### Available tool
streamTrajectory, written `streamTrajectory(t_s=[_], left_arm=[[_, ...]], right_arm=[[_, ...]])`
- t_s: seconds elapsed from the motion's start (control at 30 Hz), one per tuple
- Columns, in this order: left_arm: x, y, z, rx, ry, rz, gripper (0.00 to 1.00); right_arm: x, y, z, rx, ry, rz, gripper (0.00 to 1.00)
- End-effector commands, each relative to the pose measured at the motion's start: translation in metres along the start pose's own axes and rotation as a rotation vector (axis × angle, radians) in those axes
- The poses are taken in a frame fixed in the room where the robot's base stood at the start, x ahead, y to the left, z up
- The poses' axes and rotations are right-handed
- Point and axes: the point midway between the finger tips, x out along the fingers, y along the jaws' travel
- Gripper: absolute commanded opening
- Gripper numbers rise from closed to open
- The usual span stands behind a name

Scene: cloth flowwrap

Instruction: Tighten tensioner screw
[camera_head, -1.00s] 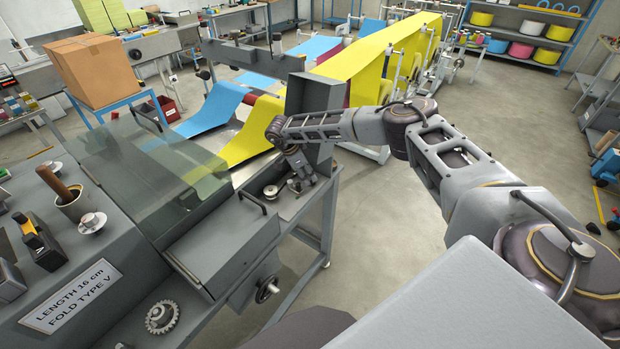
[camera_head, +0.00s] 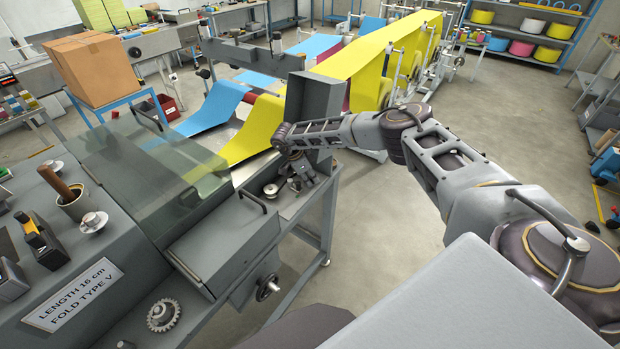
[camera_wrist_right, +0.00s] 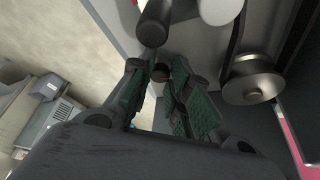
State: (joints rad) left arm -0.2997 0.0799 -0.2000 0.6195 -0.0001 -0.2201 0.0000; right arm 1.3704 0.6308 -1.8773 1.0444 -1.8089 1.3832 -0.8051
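My right gripper (camera_head: 300,182) is at the end of the folding machine, low in front of an upright grey plate and beside a round metal roller (camera_head: 271,190). In the right wrist view, its two green-padded fingers (camera_wrist_right: 160,80) stand a small gap apart. A small dark round part with a reddish spot (camera_wrist_right: 160,72) shows between the fingertips; it may be the tensioner screw. I cannot tell whether the pads touch it. In the head view the arm and gripper hide the screw. My left gripper is not in view.
The upright grey plate (camera_head: 314,97) stands close to my right wrist. A dark cylinder (camera_wrist_right: 153,24) and a metal pulley (camera_wrist_right: 252,82) are near the fingers. Yellow cloth (camera_head: 255,130) and blue cloth (camera_head: 213,108) run into the machine. Open floor (camera_head: 385,240) lies to the right.

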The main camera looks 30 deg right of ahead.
Motion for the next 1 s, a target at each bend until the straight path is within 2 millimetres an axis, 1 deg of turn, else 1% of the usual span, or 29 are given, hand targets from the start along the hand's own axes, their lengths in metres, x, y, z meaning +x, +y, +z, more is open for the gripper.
streamTrajectory(t_s=[0.27,0.47,0.67,1.0], left_arm=[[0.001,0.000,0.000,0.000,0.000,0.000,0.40],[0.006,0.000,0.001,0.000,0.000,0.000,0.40],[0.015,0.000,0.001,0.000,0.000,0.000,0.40],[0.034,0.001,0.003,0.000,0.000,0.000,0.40]], right_arm=[[0.000,0.000,0.000,0.008,0.000,0.003,0.00],[0.000,-0.001,0.001,0.058,-0.002,0.023,0.00],[0.001,-0.003,0.001,0.160,-0.001,0.064,0.00],[0.002,-0.005,0.001,0.377,-0.002,0.155,0.00]])
